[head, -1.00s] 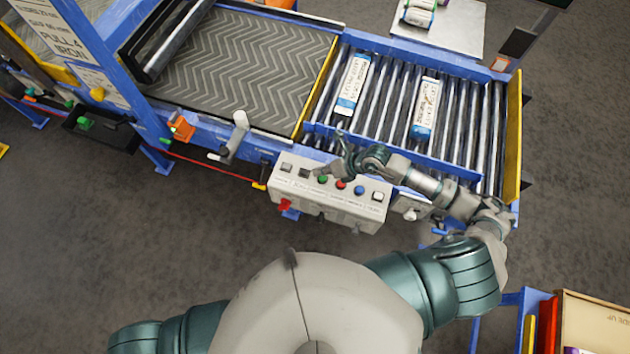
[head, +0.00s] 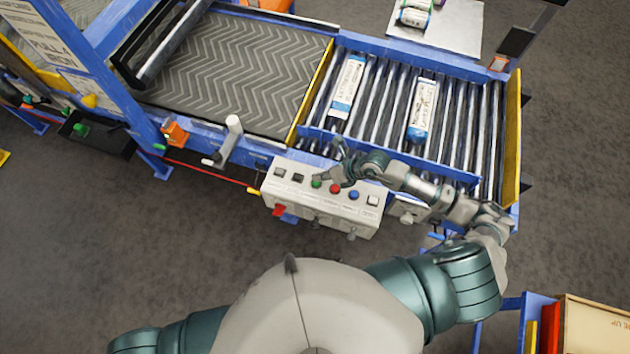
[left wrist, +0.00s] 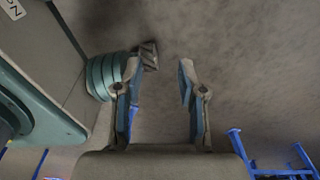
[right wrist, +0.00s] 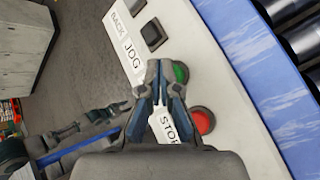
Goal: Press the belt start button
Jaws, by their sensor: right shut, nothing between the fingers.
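A pale control box (head: 318,210) stands along the conveyor's near side with a row of buttons on top. The green button (head: 317,183) sits between a dark button and the red button (head: 335,188). My right gripper (head: 326,176) is over the box at the green button. In the right wrist view the shut, empty right gripper (right wrist: 165,72) has its fingertips at the green button's (right wrist: 181,72) left edge, partly covering it. Contact cannot be told. The green button's label is hidden. My left gripper (left wrist: 158,80) is open and empty above the floor.
Dark buttons labelled BACK and JOG (right wrist: 153,34) lie beside the green one; STOP labels the red one. A white-handled lever (head: 230,138) stands left of the box.

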